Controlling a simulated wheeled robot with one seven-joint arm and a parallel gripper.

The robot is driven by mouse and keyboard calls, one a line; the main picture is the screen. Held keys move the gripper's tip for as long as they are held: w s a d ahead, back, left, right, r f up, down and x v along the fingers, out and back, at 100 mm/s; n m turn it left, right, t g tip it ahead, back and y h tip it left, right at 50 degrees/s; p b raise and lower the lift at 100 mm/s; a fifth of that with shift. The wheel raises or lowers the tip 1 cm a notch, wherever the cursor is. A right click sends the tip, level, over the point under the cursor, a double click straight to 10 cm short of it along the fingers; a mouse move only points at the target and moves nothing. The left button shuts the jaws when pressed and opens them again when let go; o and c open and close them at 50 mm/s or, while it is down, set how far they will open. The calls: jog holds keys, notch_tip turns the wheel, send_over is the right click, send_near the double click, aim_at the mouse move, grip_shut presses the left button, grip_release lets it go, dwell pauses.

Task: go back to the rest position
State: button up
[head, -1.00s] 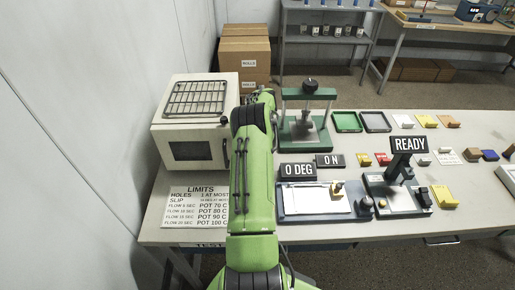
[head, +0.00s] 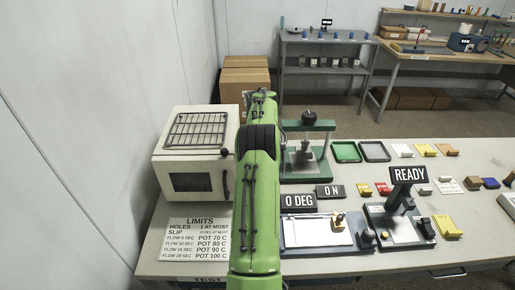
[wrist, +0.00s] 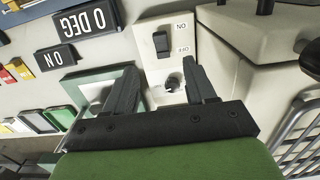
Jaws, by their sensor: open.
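My green arm (head: 256,205) reaches forward over the bench, between the white oven and the green press. In the head view the arm itself hides my gripper. In the wrist view my gripper (wrist: 160,74) has its two dark fingers apart with nothing held between them. Beyond the fingers is a pale switch panel (wrist: 185,22) with ON and OFF labels and a black rocker switch (wrist: 161,42). I cannot tell whether the fingers touch the panel.
The white oven (head: 190,180) with a wire rack (head: 196,130) on top stands left of my arm. The green press (head: 308,150) stands close on its right. A wall borders the left.

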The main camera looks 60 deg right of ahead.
notch_tip(320, 180, up, 4)
jog(key=shift+d+f, duration=0.1)
